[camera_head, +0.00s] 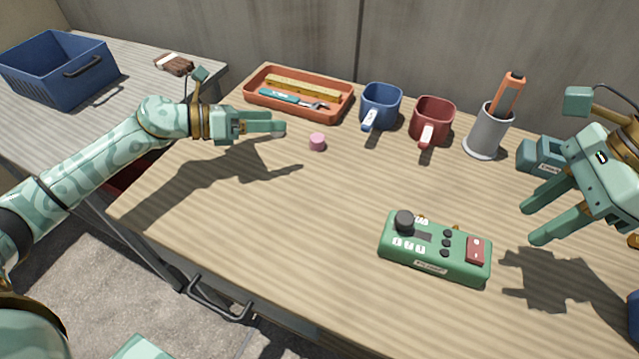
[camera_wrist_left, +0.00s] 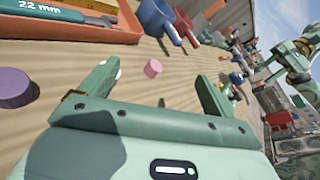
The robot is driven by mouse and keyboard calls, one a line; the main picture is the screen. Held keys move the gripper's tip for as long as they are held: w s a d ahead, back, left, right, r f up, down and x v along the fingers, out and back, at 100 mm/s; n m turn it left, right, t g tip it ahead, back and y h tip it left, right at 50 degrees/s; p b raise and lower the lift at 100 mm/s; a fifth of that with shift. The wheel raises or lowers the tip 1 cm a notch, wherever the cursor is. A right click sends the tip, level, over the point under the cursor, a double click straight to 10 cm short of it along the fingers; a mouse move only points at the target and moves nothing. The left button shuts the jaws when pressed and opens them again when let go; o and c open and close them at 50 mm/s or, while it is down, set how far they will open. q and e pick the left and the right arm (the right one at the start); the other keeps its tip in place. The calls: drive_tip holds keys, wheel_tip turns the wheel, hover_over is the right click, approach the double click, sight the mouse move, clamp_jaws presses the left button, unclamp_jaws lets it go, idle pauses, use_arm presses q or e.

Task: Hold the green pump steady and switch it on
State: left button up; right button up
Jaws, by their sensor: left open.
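The green pump (camera_head: 436,262) is a green box lying on the table at the front centre-right in the head view. It has a black knob (camera_head: 404,221), a small dark display, several black buttons and a red rocker switch (camera_head: 475,250) at its right end. I cannot tell the switch's setting. My left gripper (camera_head: 282,122) is open and empty, far back and left of the pump, near a pink cylinder (camera_head: 317,142). My right gripper (camera_head: 529,222) has its fingers apart and empty, above the table to the right of the pump. Neither gripper touches the pump.
Behind stand an orange tray (camera_head: 262,109) with tools, a blue mug (camera_head: 381,106), a red mug (camera_head: 432,118) and a grey holder (camera_head: 488,136). A teal device (camera_head: 541,155) is beside my right gripper. A blue crate (camera_head: 60,75) stands far left. The table's middle is clear.

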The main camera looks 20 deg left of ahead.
sight(407, 240)
use_arm(q)
drive_tip(key=s+d+m+g, duration=0.1)
drive_tip(key=d+m, duration=0.1)
drive_tip(key=d, duration=0.1)
drive_tip(key=s+d+m+g+h, duration=0.1)
drive_tip(key=s+d+m+g, duration=0.1)
drive_tip(key=d, duration=0.1)
drive_tip(key=s+d+m+g+h, duration=0.1)
drive_tip(key=d+m+g, duration=0.1)
drive_tip(key=d, duration=0.2)
drive_tip(key=shift+s+d+r+m, duration=0.1)
drive_tip(key=shift+s+m, duration=0.15)
drive_tip(key=shift+m, duration=0.15)
drive_tip(key=s+d+m+g, duration=0.2)
drive_tip(key=s+d+m, duration=0.1)
drive_tip(key=s+d+m+g, duration=0.2)
drive_tip(key=s+d+m, duration=0.1)
drive_tip(key=d, duration=0.1)
drive_tip(key=shift+s+m+g, duration=0.1)
drive_tip(key=shift+m+g, duration=0.2)
drive_tip(key=x, duration=1.6)
drive_tip(key=shift+d, duration=0.25)
drive_tip(key=shift+c, duration=0.3)
